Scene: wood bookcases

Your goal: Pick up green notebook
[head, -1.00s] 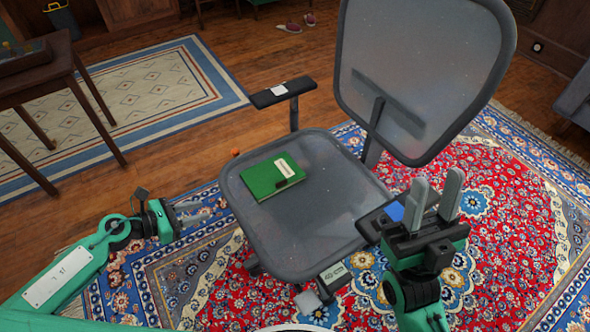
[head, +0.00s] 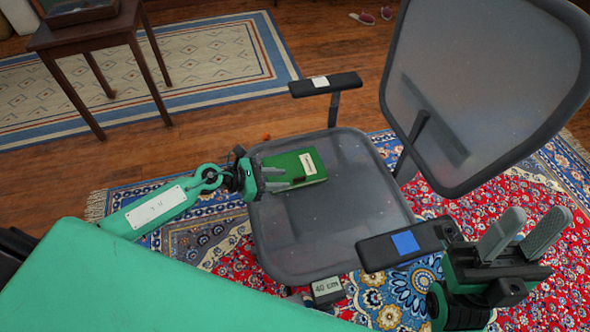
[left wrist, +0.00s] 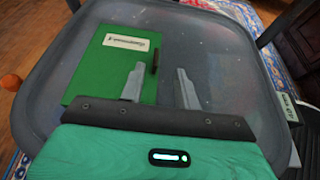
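The green notebook (head: 290,169) lies flat on the seat of the grey office chair (head: 330,225), near its left edge. It has a white label and a small dark object on its cover. My left gripper (head: 276,180) is at the notebook's near left side in the head view, fingers apart. In the left wrist view, the notebook (left wrist: 95,65) is at upper left. There one finger of my left gripper (left wrist: 158,85) overlaps the notebook, and the other is over bare seat. My right gripper (head: 522,235) is open and empty beside the right armrest.
The chair's left armrest (head: 325,84) and right armrest (head: 402,246) flank the seat. The backrest (head: 485,90) rises at the right. A dark wooden table (head: 90,35) stands upper left. An orange ball (left wrist: 11,82) shows beyond the seat's edge.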

